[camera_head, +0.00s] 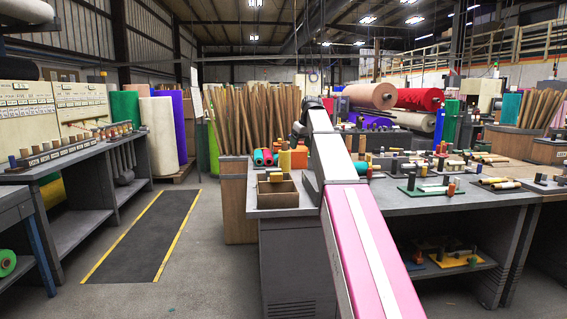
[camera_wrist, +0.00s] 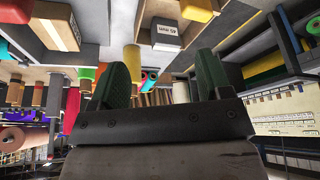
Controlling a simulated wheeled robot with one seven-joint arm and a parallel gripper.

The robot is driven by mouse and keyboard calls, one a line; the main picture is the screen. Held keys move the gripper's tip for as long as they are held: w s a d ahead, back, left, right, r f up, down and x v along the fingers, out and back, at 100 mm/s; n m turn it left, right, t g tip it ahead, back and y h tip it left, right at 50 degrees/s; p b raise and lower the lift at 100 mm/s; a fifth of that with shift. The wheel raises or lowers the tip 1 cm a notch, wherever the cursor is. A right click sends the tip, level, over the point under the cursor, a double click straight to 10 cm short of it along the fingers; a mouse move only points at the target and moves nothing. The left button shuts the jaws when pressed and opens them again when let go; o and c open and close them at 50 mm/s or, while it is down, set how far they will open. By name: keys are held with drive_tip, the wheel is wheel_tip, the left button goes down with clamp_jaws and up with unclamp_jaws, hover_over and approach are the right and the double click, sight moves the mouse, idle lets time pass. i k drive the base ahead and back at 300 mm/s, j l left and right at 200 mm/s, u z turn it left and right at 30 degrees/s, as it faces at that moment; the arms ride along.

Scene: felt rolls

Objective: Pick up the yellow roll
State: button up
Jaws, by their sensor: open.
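My gripper (camera_wrist: 161,62) is open and empty in the wrist view, its two dark green fingers wide apart. That view is upside down. In the head view a small yellow roll (camera_head: 277,177) shows at an open cardboard box (camera_head: 279,192) on the grey table. My gripper's fingers cannot be made out in the head view.
The grey table (camera_head: 440,201) carries several rolls and peg boards to the right of my arm. Teal and red rolls (camera_head: 263,157) lie behind the cardboard box. A second box (camera_wrist: 55,26) shows in the wrist view. The floor mat (camera_head: 145,235) at left is clear.

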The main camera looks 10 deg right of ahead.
sight(285, 154)
drive_tip(key=i, duration=1.15)
